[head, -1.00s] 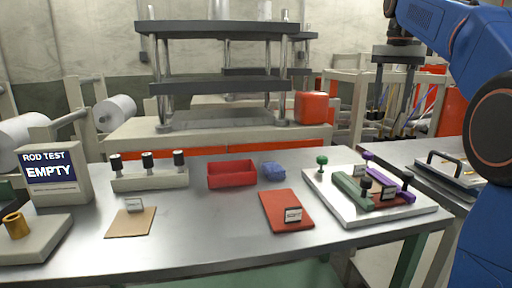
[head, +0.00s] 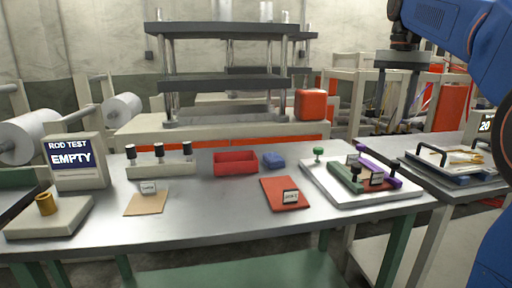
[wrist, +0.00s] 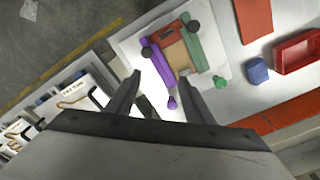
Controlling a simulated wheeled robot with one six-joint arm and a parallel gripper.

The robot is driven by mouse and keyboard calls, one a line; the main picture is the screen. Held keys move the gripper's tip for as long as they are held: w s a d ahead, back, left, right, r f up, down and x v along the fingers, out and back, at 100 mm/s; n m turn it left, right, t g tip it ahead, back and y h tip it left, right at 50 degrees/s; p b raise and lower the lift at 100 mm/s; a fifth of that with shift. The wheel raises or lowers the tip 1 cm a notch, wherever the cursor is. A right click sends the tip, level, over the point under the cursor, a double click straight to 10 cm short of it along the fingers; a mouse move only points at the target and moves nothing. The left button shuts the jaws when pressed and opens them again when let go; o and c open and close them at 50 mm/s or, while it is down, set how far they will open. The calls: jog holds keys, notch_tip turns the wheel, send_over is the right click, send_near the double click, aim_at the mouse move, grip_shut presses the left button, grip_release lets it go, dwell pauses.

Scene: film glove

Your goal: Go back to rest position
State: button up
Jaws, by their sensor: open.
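My blue arm (head: 450,25) reaches in from the right side of the head view; its gripper is outside that view. In the wrist view my gripper (wrist: 160,92) is open, with two dark fingers apart and nothing between them. It hangs above the white board (wrist: 128,48) that carries a purple bar (wrist: 160,62), a green bar (wrist: 188,50) and dark knobs. The same white board (head: 402,198) lies on the right part of the table in the head view, with a green knob (head: 319,152) at its back left corner.
A red tray (head: 236,168), a blue block (head: 273,160) and a red mat (head: 285,194) lie mid-table. A rod-test display reading EMPTY (head: 70,158) and a rack with black-capped rods (head: 160,168) stand left. A side table (head: 455,165) holds handled panels at right.

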jog(key=s+a+f+n+t, duration=0.1)
jog(key=s+a+f, duration=0.1)
jog(key=s+f, duration=0.7)
jog(key=s+a+f+n+t, duration=0.2)
jog(key=s+a+f, duration=0.1)
jog(key=s+f, duration=0.7)
jog(key=s+a+f+n+t, duration=0.1)
jog(key=s+a+f+n, duration=0.1)
jog(key=s+f, duration=0.8)
notch_tip(320, 180, down, 6)
jog(key=shift+s+a+r, duration=0.1)
jog(key=shift+s+a, duration=0.15)
jog(key=shift+a, duration=0.35)
